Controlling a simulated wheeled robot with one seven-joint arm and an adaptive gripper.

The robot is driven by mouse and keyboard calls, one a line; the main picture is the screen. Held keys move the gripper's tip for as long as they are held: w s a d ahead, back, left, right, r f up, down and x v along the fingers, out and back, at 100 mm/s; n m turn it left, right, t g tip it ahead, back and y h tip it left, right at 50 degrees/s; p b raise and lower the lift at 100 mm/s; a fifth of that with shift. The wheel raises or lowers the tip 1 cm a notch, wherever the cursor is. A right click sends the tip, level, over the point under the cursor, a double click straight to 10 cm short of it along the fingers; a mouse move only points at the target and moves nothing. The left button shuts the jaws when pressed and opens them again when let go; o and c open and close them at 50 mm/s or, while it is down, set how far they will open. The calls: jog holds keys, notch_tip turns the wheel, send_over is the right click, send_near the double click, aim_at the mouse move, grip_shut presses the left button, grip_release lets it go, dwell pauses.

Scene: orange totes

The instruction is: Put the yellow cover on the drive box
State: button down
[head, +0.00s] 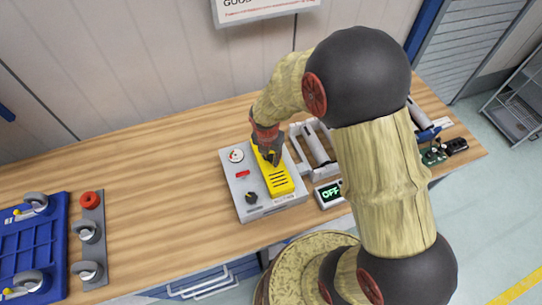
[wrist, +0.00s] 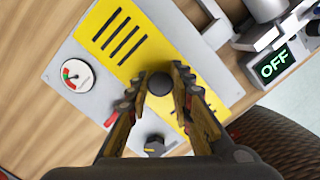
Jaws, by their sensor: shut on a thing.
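The yellow cover (head: 281,184) with black slots lies over the right part of the grey drive box (head: 236,188) on the wooden bench. My gripper (head: 268,157) is above the cover's far part. In the wrist view, the fingertips (wrist: 160,88) are closed around the round black knob of the yellow cover (wrist: 150,51). The grey face of the drive box shows beside the cover, with a gauge (wrist: 74,76) and a black dial (wrist: 154,145). I cannot tell whether the cover touches the box or is slightly above it; its underside is hidden.
A small display reading OFF (head: 329,194) and a grey clamp-like fixture (head: 314,145) stand close to the right of the box. A blue board (head: 30,250) and a grey strip with a red knob (head: 90,201) lie at left. The bench between is clear.

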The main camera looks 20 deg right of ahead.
jog(key=c, duration=1.6)
grip_release()
jog(key=shift+o, duration=0.5)
jog(key=shift+f, duration=0.1)
notch_tip(320, 180, up, 12)
jog(key=s+a, duration=0.1)
jog(key=shift+a, duration=0.15)
